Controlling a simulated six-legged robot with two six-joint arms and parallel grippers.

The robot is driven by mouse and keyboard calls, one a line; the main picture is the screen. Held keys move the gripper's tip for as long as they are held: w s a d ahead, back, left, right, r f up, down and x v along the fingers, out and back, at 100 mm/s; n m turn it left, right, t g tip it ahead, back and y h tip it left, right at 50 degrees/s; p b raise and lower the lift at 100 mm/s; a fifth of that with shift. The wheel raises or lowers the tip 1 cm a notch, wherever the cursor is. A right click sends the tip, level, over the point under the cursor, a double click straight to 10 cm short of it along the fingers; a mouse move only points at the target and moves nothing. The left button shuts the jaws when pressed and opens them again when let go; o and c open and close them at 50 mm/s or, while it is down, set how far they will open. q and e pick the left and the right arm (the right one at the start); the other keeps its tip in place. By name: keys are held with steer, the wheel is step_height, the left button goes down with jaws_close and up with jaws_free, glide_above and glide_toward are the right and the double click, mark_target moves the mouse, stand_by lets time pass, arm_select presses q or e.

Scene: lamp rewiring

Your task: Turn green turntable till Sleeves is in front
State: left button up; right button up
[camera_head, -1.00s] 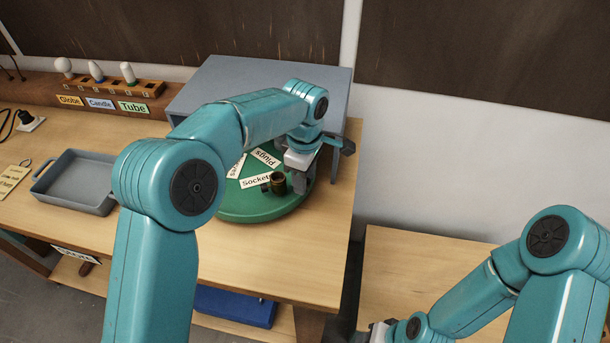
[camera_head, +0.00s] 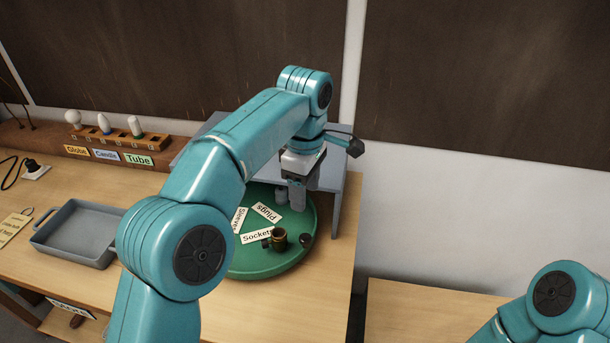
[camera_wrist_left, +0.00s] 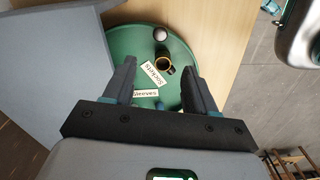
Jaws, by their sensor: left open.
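The green turntable (camera_head: 270,265) stands on the wooden table, partly hidden by my left arm. Its Sockets label (camera_head: 257,236) faces the front, with a brass socket (camera_head: 279,238) beside it. The Sleeves label (camera_head: 239,220) is at the left and the Plugs label (camera_head: 266,212) at the back right. My left gripper (camera_head: 297,197) is open and empty over the turntable's back right part. In the left wrist view its fingers (camera_wrist_left: 157,75) straddle the view of the turntable, and contact cannot be told. My right gripper is out of view.
A grey box-like shelf (camera_head: 338,200) stands close behind and right of the turntable. A grey tray (camera_head: 76,238) is at the left. A bulb rack (camera_head: 118,137) with Globe, Candle and Tube labels stands at the back left. A small dark round part (camera_head: 305,239) lies on the turntable.

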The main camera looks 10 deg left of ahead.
arm_select(q)
step_height(320, 180, up, 2)
steer(key=shift+r, duration=0.25)
steer(key=shift+c, duration=0.4)
